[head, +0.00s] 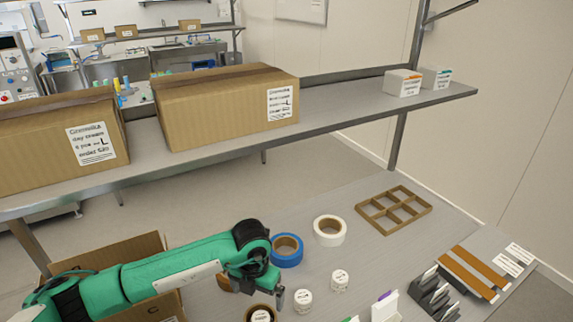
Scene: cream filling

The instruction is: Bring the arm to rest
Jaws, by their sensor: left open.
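My left arm (165,270) is green and reaches in from the left over the worktable (375,262). Its black wrist is bent downward. My left gripper (279,298) points down, close to several small round items near the front of the table. It looks empty, and its jaws are open though seen edge-on. Whether it touches the item below it cannot be told. My right gripper is not in view.
White jars (303,301), a blue tape roll (287,250) and a white tape roll (329,230) lie near the gripper. An open cardboard box (110,255) is beside the arm. A shelf (345,99) with cartons (226,105) spans above. A brown divider (393,210) lies farther back.

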